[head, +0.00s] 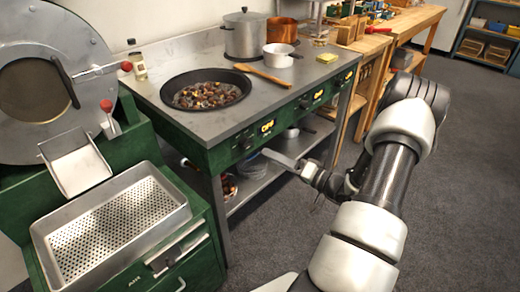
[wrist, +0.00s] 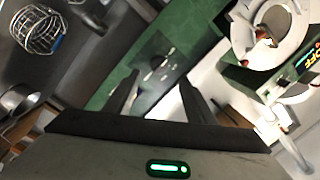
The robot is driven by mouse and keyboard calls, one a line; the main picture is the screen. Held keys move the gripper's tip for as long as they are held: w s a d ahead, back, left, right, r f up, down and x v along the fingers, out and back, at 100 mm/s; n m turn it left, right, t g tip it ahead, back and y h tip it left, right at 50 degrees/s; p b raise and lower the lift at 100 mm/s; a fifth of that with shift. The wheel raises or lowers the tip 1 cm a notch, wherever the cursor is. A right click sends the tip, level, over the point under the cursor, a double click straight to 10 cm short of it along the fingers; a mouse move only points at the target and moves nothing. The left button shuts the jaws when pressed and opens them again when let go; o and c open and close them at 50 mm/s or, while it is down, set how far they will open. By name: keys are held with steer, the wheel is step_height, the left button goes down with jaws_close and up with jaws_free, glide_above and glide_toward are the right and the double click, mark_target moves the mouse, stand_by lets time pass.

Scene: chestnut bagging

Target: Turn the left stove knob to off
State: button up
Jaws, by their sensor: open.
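The left stove knob (head: 246,144) is a small dark knob at the left end of the stove's green front panel. A yellow-lit display (head: 267,127) is beside it; its lettering is too small to read surely. My gripper (head: 270,154) is in front of the panel close to this knob, coming from the right. In the wrist view, the two dark fingers of my gripper (wrist: 158,100) are apart with nothing held between them. A dark plate with pale marks (wrist: 155,66) lies on green metal beyond the fingers. I cannot tell whether a finger touches the knob.
The green roaster with a perforated tray (head: 112,225) stands at left. A lower shelf (head: 262,180) is under the stove. Floor at right is clear.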

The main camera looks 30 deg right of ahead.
steer(key=v, duration=0.8)
steer(key=shift+s+p, duration=0.25)
steer(key=shift+p, duration=0.1)
steer(key=shift+d, duration=0.1)
